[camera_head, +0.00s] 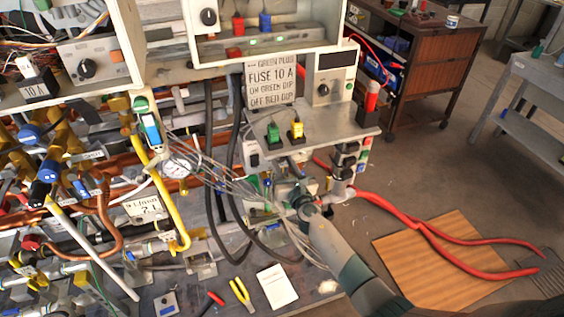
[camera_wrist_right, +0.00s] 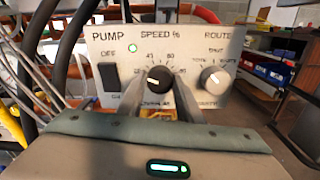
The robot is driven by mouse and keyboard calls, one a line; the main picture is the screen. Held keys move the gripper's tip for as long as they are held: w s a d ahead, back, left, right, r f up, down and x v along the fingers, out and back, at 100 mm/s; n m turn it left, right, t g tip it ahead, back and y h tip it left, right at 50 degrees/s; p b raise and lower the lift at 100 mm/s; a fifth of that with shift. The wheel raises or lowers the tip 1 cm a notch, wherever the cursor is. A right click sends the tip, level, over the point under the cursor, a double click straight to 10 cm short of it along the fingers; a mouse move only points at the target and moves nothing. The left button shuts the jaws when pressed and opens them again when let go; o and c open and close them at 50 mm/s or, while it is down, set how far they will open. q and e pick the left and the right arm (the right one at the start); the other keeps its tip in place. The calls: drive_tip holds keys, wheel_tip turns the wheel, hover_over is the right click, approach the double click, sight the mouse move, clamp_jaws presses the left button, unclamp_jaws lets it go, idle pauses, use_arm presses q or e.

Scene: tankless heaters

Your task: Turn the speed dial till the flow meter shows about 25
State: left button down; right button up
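The speed dial (camera_wrist_right: 160,79) is a round black knob on the pale pump panel (camera_wrist_right: 218,45), under the word SPEED. A pale mark shows on its left part. My right gripper (camera_wrist_right: 165,101) has its two fingers at either side of the dial, with the tips close to it; contact cannot be told. In the head view my right arm reaches in from the lower right and its gripper (camera_head: 292,196) is partly hidden by wires. My left gripper is not in view.
Thin wires and black hoses (camera_head: 222,205) hang near my right gripper. A round gauge (camera_head: 177,167), pipes and a yellow tube (camera_head: 165,205) crowd the left.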

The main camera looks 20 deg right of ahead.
drive_tip(key=c, duration=0.5)
drive_tip(key=shift+o, duration=0.3)
